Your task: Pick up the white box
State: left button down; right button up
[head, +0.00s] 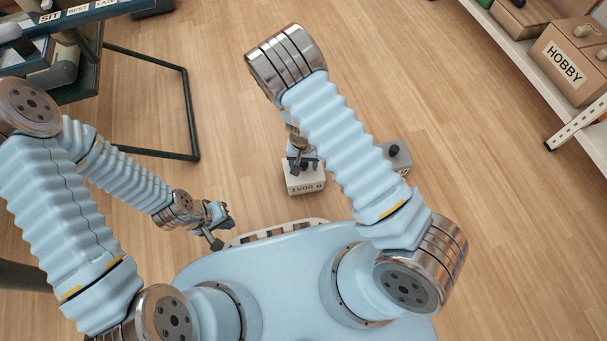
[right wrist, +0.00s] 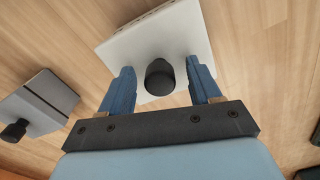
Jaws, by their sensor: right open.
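The white box (head: 305,182) stands on the wooden floor in front of my base, with "1500 g" on its side. In the right wrist view the white box (right wrist: 190,32) has a black knob (right wrist: 159,76) on top. My right gripper (head: 301,164) is over the box; in its wrist view the blue fingers (right wrist: 159,88) are apart, one on each side of the knob, with gaps between. Whether the fingertips are level with the knob is hard to tell. My left gripper (head: 222,229) hangs empty to the left of the box, its fingers apart.
A grey box (head: 398,155) with a dark knob stands right of the white box, partly behind my right arm; it also shows in the wrist view (right wrist: 45,103). A dark green table frame (head: 187,110) is at left, a shelf with a HOBBY crate (head: 566,62) at right.

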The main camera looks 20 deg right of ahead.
jog(key=c, duration=1.2)
grip_shut()
jog(key=shift+r, duration=0.1)
